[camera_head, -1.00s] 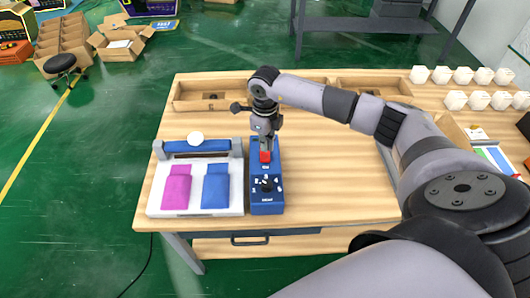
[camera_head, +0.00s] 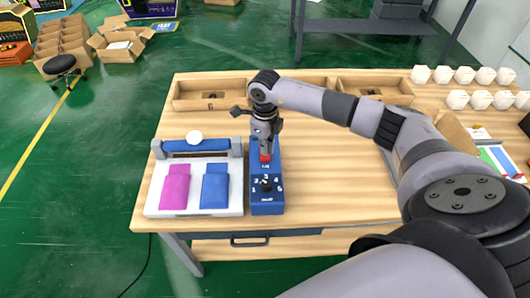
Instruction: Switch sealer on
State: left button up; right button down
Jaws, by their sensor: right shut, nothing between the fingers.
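The sealer is a white tray unit (camera_head: 194,212) with a blue bar (camera_head: 197,146) across its back and a round white knob on top. A blue control box (camera_head: 267,207) stands at its right, with a black dial (camera_head: 266,184) and printed numbers near the front. A red switch (camera_head: 265,158) sits farther back on the box. My right gripper (camera_head: 265,154) points down, shut and empty, with its fingertips at the red switch and partly covering it. I cannot tell how far the switch is pressed. My left gripper is not in view.
A pink pouch (camera_head: 175,187) and a blue pouch (camera_head: 215,187) lie on the white tray. Wooden trays (camera_head: 207,103) line the table's back. Bare wooden table (camera_head: 335,180) lies right of the control box.

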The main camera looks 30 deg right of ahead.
aim_at(265, 157)
jog(key=shift+s+f+b, duration=0.1)
jog(key=shift+f+b, duration=1)
jog(key=shift+f, duration=0.2)
dwell(1.0)
jog(key=shift+r, duration=0.1)
jog(key=shift+r+p, duration=0.65)
jog(key=shift+r, duration=0.15)
jog(key=shift+r+p, duration=1.55)
jog(key=shift+r, duration=1.1)
